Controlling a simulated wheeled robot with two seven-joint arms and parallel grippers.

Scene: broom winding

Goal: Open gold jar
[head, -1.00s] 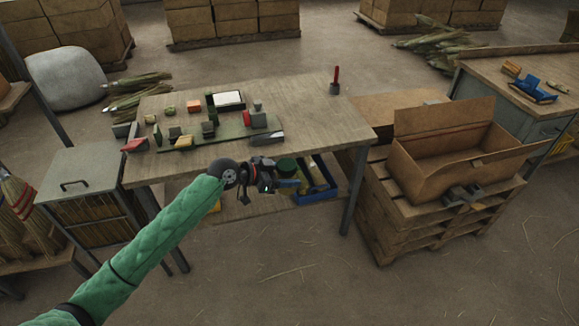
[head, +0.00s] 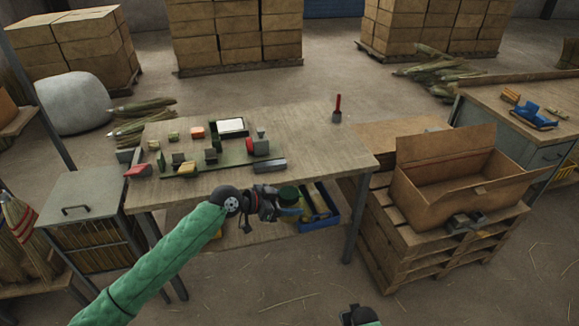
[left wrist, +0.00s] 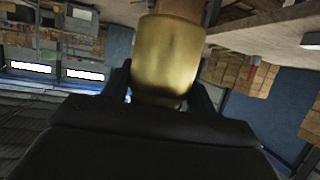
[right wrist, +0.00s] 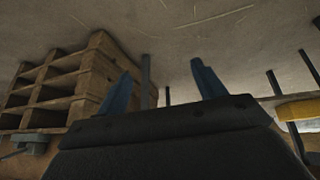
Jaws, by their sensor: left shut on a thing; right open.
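The gold jar (left wrist: 168,62) shows close up in the left wrist view, a smooth shiny cylinder between the blue fingers of my left gripper (left wrist: 166,90). The gripper is shut on it. In the head view my left gripper (head: 290,208) is at the table's front edge, and I cannot clearly make out the jar there. A dark green round thing (head: 289,193) shows right by its fingers; I cannot tell whether they touch. My right gripper (right wrist: 163,88) is open and empty in its wrist view. Only a dark part of it (head: 358,315) shows at the head view's bottom edge.
The wooden table (head: 330,150) holds several small blocks, a tray (head: 230,127) and a red-handled tool (head: 337,108). A blue bin (head: 325,217) is on the lower shelf. An open cardboard box (head: 440,178) stands on pallets at right. The front floor is clear.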

